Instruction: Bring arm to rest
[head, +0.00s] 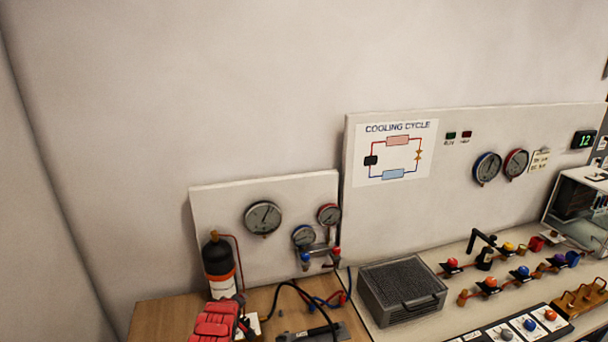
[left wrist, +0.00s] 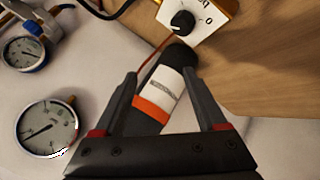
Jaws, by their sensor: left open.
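My left gripper (left wrist: 160,74) is open in the left wrist view, its two dark fingers spread with red marks near their bases. A dark cylinder (left wrist: 153,120) with an orange band and white label shows between and beyond the fingers. I cannot tell how far it is from them. In the head view the cylinder (head: 218,258) stands upright at the left end of the bench. A red jointed part (head: 215,320) shows below it at the bottom edge; I cannot tell whether it is part of my arm. My right gripper is in neither view.
A large gauge (head: 262,218) is on the small panel beside the cylinder. A white box with a black knob (left wrist: 205,25) lies near it. A grey ribbed box (head: 402,288) and several coloured valves stand on the bench to the right.

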